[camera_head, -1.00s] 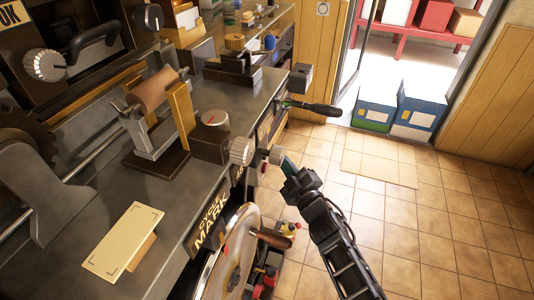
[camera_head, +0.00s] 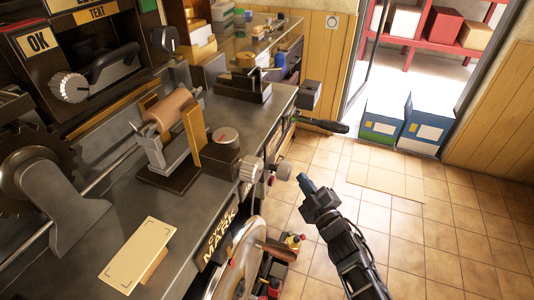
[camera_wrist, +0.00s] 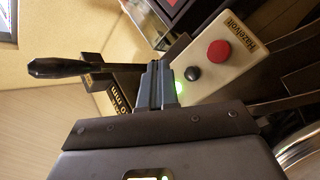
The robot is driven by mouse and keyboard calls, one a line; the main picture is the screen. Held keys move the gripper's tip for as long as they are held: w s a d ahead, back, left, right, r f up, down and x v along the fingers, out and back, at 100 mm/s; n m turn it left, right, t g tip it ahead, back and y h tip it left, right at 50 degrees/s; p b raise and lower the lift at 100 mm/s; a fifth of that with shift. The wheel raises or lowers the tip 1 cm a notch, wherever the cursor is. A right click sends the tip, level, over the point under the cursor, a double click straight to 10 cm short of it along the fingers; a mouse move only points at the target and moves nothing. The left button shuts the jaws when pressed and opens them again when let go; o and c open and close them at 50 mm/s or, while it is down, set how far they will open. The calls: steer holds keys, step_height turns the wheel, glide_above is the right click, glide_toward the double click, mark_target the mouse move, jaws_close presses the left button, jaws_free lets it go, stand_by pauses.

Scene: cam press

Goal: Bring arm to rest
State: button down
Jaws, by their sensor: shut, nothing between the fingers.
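My gripper (camera_head: 306,183) is at the end of my arm in the head view, right of the machine's front edge and over the tiled floor. Its fingers are shut with nothing between them. In the wrist view the shut fingers (camera_wrist: 162,85) point toward a pale control box (camera_wrist: 215,58) with a red button (camera_wrist: 219,51) and a black button (camera_wrist: 192,73). A green light glows beside the fingers.
A black-handled lever (camera_head: 322,122) sticks out from the machine front; it also shows in the wrist view (camera_wrist: 58,68). A large wheel (camera_head: 240,255) stands below the bench edge. Blue and green boxes (camera_head: 382,119) stand by the doorway. The tiled floor on the right is clear.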

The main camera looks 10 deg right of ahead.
steer(key=s+d+m+g+h, duration=0.15)
steer(key=s+m, duration=0.35)
steer(key=s, duration=2.4)
steer(key=s+a+r+m+g, duration=0.1)
steer(key=s+r+m, duration=0.2)
steer(key=s+r, duration=0.5)
steer(key=s+a+r+m+g+h, duration=0.1)
steer(key=s+r+m, duration=0.2)
steer(key=s+r, duration=0.5)
steer(key=v, duration=0.3)
steer(key=shift+a+f, duration=0.2)
steer(key=shift+a, duration=0.1)
